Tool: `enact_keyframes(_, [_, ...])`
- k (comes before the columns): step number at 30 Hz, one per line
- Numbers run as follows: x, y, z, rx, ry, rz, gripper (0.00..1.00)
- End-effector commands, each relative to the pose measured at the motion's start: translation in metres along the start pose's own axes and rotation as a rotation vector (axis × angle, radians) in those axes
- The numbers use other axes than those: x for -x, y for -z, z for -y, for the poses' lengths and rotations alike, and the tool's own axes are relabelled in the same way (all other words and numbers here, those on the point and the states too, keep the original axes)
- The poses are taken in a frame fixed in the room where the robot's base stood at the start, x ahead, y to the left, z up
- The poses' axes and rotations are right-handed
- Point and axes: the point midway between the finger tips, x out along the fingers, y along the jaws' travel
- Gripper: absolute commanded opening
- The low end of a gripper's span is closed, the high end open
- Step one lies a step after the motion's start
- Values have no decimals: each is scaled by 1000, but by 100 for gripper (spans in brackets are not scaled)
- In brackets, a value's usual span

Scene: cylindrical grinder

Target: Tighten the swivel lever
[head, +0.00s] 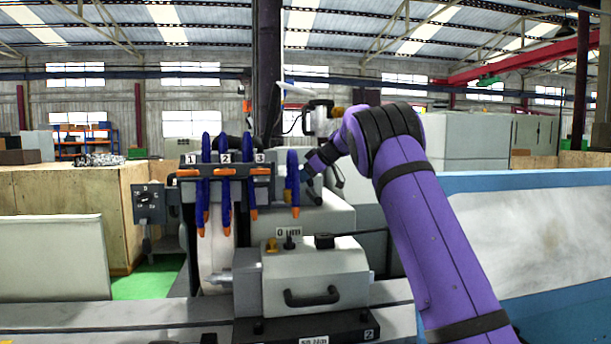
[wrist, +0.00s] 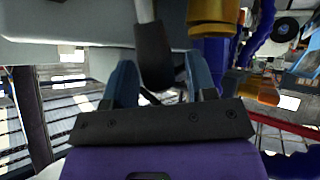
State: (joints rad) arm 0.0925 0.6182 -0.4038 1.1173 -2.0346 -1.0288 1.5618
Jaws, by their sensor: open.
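A swivel lever with a dark grip (wrist: 154,55) on a light metal rod shows in the wrist view. The grip lies between the two blue fingers of my gripper (wrist: 160,68), with a visible gap on each side. My gripper is open and not closed on it. In the head view my gripper (head: 308,174) is small, at the end of my purple arm, just right of a blue hose with an orange tip. I cannot clearly pick out the lever there, and the contact is too small to judge.
Blue hoses with orange tips (head: 225,185) hang from a numbered bracket (head: 225,170) left of my gripper. A brass-coloured fitting (wrist: 213,15) is close right of the lever. A grey block (head: 315,275) with a black handle (head: 311,297) stands below. A control box (head: 148,204) is at left.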

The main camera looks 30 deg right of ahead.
Motion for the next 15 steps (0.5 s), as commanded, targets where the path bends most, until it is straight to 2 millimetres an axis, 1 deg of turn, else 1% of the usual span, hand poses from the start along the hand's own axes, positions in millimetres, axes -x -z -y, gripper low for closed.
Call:
enact_keyframes(5, [19, 1, 0, 0, -1, -1, 52])
enact_keyframes(15, [81, 0, 0, 0, -2, 0, 52])
